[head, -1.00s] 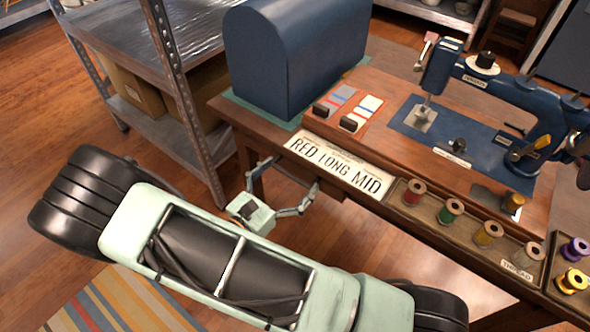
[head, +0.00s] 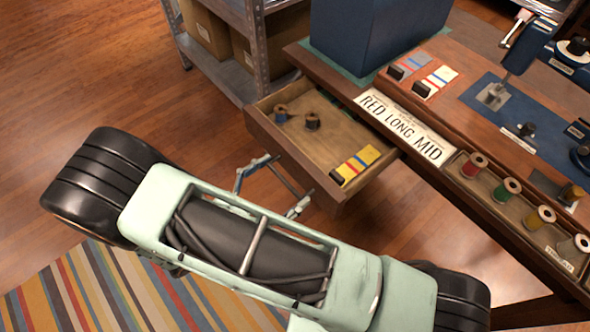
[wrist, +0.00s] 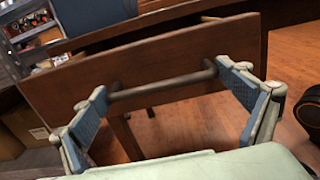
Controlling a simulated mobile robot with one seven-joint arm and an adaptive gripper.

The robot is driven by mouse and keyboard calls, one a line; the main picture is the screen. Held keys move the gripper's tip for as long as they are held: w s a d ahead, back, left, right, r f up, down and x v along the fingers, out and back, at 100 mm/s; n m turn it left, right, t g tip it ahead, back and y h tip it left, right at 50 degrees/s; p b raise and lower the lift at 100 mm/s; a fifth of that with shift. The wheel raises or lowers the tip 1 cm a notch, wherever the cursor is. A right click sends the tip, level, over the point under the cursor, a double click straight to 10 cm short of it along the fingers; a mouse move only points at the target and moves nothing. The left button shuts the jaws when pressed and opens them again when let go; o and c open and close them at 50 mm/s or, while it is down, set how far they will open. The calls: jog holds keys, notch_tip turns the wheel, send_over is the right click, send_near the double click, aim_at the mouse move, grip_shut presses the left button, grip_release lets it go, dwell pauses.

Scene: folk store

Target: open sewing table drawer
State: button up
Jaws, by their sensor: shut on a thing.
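The sewing table (head: 300,56) has a wooden drawer (head: 262,126) pulled well out below the "RED LONG MID" plate. Inside it lie two dark spools (head: 312,120) and a yellow card with coloured stripes (head: 356,166). In the wrist view the drawer's brown front (wrist: 190,55) carries a dark bar handle (wrist: 165,87). My gripper (head: 270,187) is at the drawer front.
A blue sewing machine (head: 528,42) and a dark blue case (head: 370,35) stand on the table. A thread tray (head: 508,208) runs along its front edge. A metal shelf (head: 256,50) stands behind the drawer. A striped rug (head: 90,290) lies at lower left; wood floor is clear at left.

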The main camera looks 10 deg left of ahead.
jog(key=shift+v, duration=0.9)
jog(key=o, duration=1.4)
jog(key=v, duration=1.2)
